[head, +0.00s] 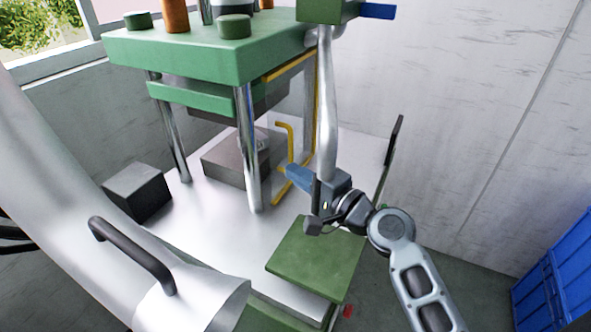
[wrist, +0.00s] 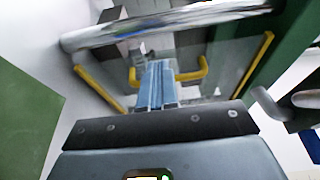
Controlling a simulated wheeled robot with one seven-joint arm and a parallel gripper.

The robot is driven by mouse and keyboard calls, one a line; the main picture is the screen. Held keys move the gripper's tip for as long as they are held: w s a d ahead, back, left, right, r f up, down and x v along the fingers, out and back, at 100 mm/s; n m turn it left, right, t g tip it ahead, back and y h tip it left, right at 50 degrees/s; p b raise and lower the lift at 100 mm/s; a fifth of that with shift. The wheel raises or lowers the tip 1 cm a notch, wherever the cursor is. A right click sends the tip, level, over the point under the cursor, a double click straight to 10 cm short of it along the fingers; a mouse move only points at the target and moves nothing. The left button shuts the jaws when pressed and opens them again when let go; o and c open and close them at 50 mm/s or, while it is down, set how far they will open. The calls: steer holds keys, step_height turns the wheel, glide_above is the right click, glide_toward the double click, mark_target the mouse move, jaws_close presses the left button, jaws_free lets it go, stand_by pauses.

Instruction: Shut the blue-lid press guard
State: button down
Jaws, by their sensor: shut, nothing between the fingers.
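The press (head: 210,60) has a green top plate on steel columns. A clear guard panel with yellow edging (head: 317,90) stands at its right side, with a bent yellow handle (head: 290,140). The guard's yellow strips (wrist: 252,62) and handle (wrist: 203,72) also show in the wrist view. My gripper (head: 290,172) has blue fingers shut and empty, pointing at the guard beside the lower handle. In the wrist view its fingertips (wrist: 156,68) lie between the handle's two bends; I cannot tell whether they touch it. A blue piece (head: 378,11) juts from the green block at upper right.
A steel column (head: 327,110) stands close above my gripper. A green plate (head: 316,258) lies in front of the press bed. A dark block (head: 138,191) sits at the bed's left. Blue crates (head: 556,285) stand at far right.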

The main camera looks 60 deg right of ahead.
steer(key=s+a+b, duration=0.1)
steer(key=s+a, duration=0.1)
steer(key=s+a+b, duration=0.1)
steer(key=s+a, duration=0.1)
steer(key=s, duration=0.1)
steer(key=shift+s+a+f, duration=0.1)
steer(key=shift+a+f, duration=0.05)
steer(key=shift+a, duration=0.05)
steer(key=shift+s+a, duration=0.3)
